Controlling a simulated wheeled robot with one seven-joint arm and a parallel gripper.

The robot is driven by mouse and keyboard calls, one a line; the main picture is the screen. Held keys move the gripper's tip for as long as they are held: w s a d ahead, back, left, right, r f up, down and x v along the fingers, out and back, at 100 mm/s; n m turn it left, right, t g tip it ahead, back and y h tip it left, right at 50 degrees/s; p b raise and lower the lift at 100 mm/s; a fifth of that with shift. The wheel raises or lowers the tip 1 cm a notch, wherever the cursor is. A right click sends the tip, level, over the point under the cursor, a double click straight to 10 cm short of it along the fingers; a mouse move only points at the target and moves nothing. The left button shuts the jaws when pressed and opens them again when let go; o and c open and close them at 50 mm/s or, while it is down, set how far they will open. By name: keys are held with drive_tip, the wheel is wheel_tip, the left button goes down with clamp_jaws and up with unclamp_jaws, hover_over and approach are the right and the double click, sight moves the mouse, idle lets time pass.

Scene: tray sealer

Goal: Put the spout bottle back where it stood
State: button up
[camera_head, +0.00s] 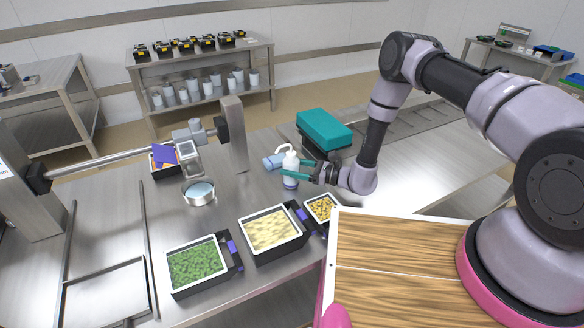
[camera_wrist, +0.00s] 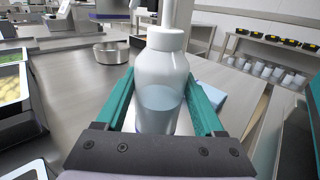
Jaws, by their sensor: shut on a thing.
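The spout bottle (camera_head: 290,170) is white and translucent with a curved spout and bluish liquid inside. It is upright on or just above the metal table; I cannot tell if its base touches. My gripper (camera_head: 299,170) has its teal fingers on both sides of the bottle and is shut on it. In the wrist view the bottle (camera_wrist: 162,85) fills the middle between the teal fingers (camera_wrist: 163,100), with its spout cut off by the top edge.
A blue cloth-like item (camera_head: 273,161) lies just left of the bottle. A teal box (camera_head: 324,129) stands behind. A metal bowl (camera_head: 199,193) is to the left. Trays of green (camera_head: 197,264), pale (camera_head: 270,230) and yellow (camera_head: 320,208) food stand in front.

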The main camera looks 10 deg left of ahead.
drive_tip(key=shift+f, duration=0.15)
drive_tip(key=o, duration=1.5)
drive_tip(key=shift+o, duration=0.2)
drive_tip(key=d, duration=0.4)
drive_tip(key=s+d, duration=0.1)
drive_tip(key=d, duration=0.7)
drive_tip(key=shift+s, duration=0.35)
drive_tip(key=shift+r, duration=0.25)
drive_tip(key=d+r+n+g+h, duration=0.2)
drive_tip(key=r+n, duration=0.2)
drive_tip(key=r, duration=0.6)
drive_tip(key=s+d+r+n+g+h, duration=0.1)
drive_tip(key=d+r+n+g, duration=0.15)
drive_tip(key=r, duration=0.65)
drive_tip(key=d+r+n+g+h, duration=0.15)
drive_tip(key=r+n, duration=0.25)
drive_tip(key=r, duration=0.6)
drive_tip(key=s+d+r+n+t+h, duration=0.2)
drive_tip(key=s+d+r+t+h, duration=0.3)
drive_tip(key=s+d+r, duration=0.3)
drive_tip(key=s+d+r+n+t+h, duration=0.3)
drive_tip(key=s+d+r+t+h, duration=0.2)
drive_tip(key=s+d+r, duration=0.4)
wheel_tip(320, 180, up, 6)
drive_tip(key=d+h, duration=0.1)
drive_tip(key=d, duration=0.2)
drive_tip(key=shift+r+t, duration=0.2)
drive_tip(key=shift+t, duration=0.1)
